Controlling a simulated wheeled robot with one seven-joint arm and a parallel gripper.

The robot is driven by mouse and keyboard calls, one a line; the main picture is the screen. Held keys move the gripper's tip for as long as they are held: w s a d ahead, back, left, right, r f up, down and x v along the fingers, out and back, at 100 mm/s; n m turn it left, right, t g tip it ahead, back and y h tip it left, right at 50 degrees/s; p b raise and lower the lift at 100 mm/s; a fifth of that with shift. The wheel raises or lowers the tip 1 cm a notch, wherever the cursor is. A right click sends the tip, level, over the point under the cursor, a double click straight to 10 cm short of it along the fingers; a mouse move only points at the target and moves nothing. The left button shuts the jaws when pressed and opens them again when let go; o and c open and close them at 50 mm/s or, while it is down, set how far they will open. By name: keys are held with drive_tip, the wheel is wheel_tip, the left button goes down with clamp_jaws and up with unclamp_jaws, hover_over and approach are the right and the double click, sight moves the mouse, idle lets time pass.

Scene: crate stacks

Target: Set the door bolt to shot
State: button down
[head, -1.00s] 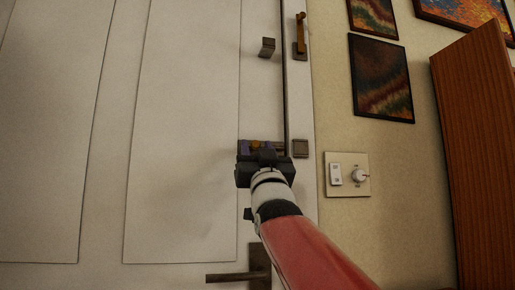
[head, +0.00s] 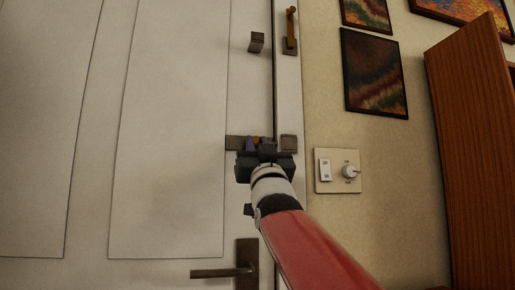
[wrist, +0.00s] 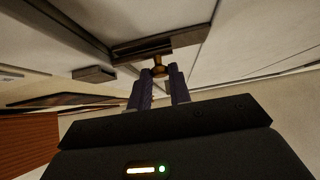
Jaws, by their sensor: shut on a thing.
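The door bolt (head: 233,142) is a dark plate with a brass knob (wrist: 158,70), mounted on the white door near its right edge. The square keeper (head: 288,142) sits on the frame just right of it. My gripper (head: 258,142) is shut on the knob, its two purple fingers on either side of it; they also show in the wrist view (wrist: 160,80). The knob is toward the right part of the plate, near the keeper. My gripper hides part of the bolt, and I cannot tell how far the rod enters the keeper.
A door handle (head: 222,273) is below the bolt. A brass lever latch (head: 291,30) and a small block (head: 256,43) are above. A switch plate with a dial (head: 337,171), pictures (head: 374,72) and a wooden cabinet (head: 468,150) are at the right.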

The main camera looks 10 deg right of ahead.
drive_tip(key=c, duration=1.3)
unclamp_jaws()
drive_tip(key=shift+d, duration=0.35)
drive_tip(key=b+v, duration=0.3)
drive_tip(key=v, duration=0.4)
drive_tip(key=shift+s+f, duration=0.3)
drive_tip(key=shift+s, duration=0.05)
drive_tip(key=shift+f, duration=0.1)
